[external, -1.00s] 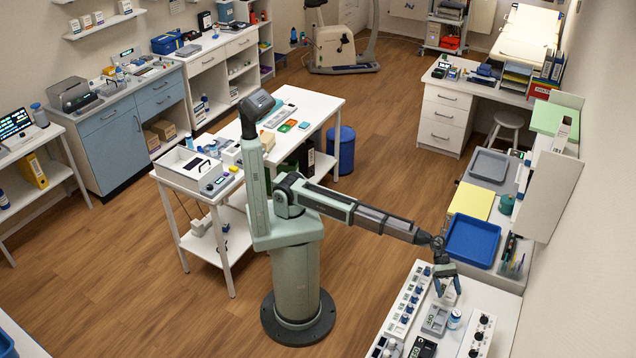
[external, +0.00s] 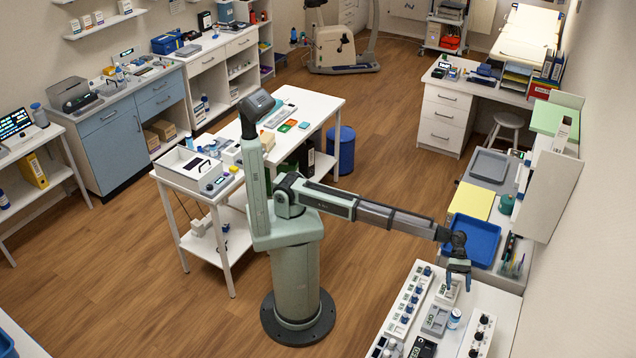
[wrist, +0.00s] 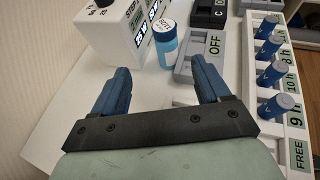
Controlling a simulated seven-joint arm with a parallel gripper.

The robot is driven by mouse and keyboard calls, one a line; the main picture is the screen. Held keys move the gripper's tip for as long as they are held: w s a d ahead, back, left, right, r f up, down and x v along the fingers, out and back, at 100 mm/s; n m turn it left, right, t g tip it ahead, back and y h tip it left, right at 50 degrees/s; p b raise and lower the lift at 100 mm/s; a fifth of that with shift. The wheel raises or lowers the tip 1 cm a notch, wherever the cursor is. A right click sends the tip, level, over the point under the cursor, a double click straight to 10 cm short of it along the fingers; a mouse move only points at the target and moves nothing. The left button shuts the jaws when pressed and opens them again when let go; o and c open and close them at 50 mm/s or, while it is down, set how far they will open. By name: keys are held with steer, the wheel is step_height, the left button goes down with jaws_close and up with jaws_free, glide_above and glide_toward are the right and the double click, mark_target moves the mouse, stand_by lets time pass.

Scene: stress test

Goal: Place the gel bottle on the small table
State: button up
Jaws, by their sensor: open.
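In the external view my gripper (external: 459,278) hangs above the back of that worktop. A small white two-level table (external: 226,194) stands left of my base; whether it is the task's table is unclear.
A grey holder marked OFF (wrist: 205,50) stands right of the bottle, and a white box with dark knobs (wrist: 122,30) left of it. A white rack of blue knobbed pieces (wrist: 275,75) lies at the right. A blue tray (external: 472,240) is behind my gripper.

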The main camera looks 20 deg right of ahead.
mark_target(455, 317)
steer(key=shift+m, duration=0.4)
steer(key=x, duration=1.3)
steer(key=shift+s+a+f, duration=0.1)
steer(key=shift+a+f, duration=0.15)
steer(key=shift+a, duration=0.3)
steer(key=c, duration=1.2)
steer(key=shift+r, duration=0.15)
steer(key=shift+r, duration=5)
